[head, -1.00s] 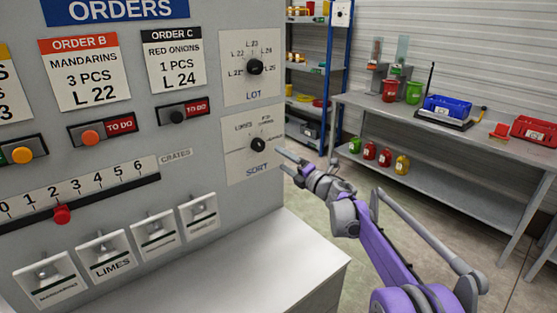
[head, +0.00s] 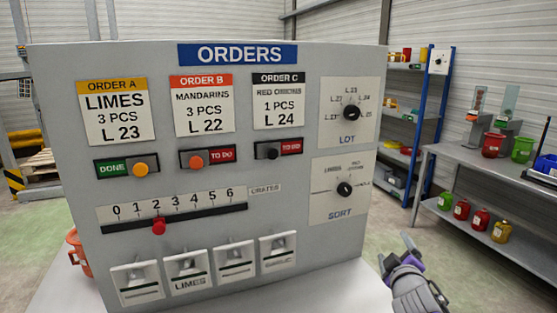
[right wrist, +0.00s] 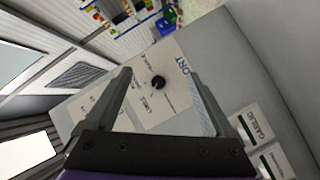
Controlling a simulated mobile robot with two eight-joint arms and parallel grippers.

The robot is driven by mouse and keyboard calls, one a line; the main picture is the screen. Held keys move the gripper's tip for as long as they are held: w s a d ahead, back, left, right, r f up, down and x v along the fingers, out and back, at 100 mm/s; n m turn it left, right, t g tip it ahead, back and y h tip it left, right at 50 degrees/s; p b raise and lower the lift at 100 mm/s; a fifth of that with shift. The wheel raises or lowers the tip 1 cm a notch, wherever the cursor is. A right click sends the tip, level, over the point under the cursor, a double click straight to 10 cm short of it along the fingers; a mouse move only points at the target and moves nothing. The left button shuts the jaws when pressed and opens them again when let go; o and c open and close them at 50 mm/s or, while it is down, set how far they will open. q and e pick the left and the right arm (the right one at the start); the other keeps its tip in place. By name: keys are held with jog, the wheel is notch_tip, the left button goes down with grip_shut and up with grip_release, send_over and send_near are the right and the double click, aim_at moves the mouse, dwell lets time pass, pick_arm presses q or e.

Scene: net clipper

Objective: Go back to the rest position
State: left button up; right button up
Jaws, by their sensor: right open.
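My right gripper (head: 400,255) is at the lower right of the head view, beside the right edge of the orders panel (head: 300,215). In the right wrist view its two fingers (right wrist: 165,105) are spread apart with nothing between them. The SORT knob (head: 344,189) is on the panel, and it also shows beyond the fingers in the right wrist view (right wrist: 158,82). The gripper is apart from the panel. My left gripper is not in view.
The panel stands on a white surface (head: 352,285). It carries a LOT knob (head: 351,112), a red slider (head: 158,227) and several switches. A grey workbench (head: 470,165) with jars and a blue-posted shelf (head: 405,130) stand at the right. Open floor lies between.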

jog(key=s+a+f+m+g+y, duration=0.1)
jog(key=s+a+f+m+g, duration=0.2)
jog(key=s+f, duration=0.4)
jog(key=s+a+f+m+g+y, duration=0.1)
jog(key=s+a+f+m+g, duration=0.2)
jog(key=s+f, duration=0.5)
jog(key=s+a+f+m+g+y, duration=0.1)
jog(key=s+a+f, duration=0.4)
jog(key=s, duration=1)
notch_tip(320, 180, down, 2)
jog(key=m+g, duration=0.1)
jog(key=g, duration=0.1)
jog(key=shift+s+f+m+g+y, duration=0.2)
jog(key=shift+m+g+y, duration=0.1)
jog(key=shift+m+g, duration=0.1)
